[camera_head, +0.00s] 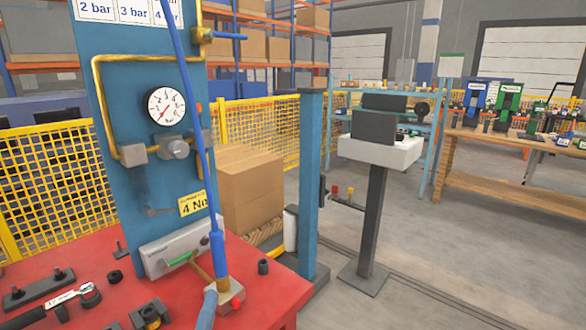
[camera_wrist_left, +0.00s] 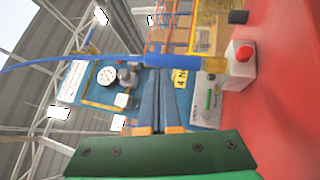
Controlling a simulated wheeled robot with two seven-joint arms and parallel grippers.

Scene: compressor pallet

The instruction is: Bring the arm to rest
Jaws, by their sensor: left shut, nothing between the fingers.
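In the left wrist view my left gripper (camera_wrist_left: 158,66) shows its two blue-grey fingers close together, with orange parts at their base and a green body below. It is shut and empty. My right gripper is in neither view.
The blue panel (camera_head: 130,85) stands behind. A grey pedestal (camera_head: 374,225) and a blue post (camera_head: 311,180) stand right; floor is clear farther right.

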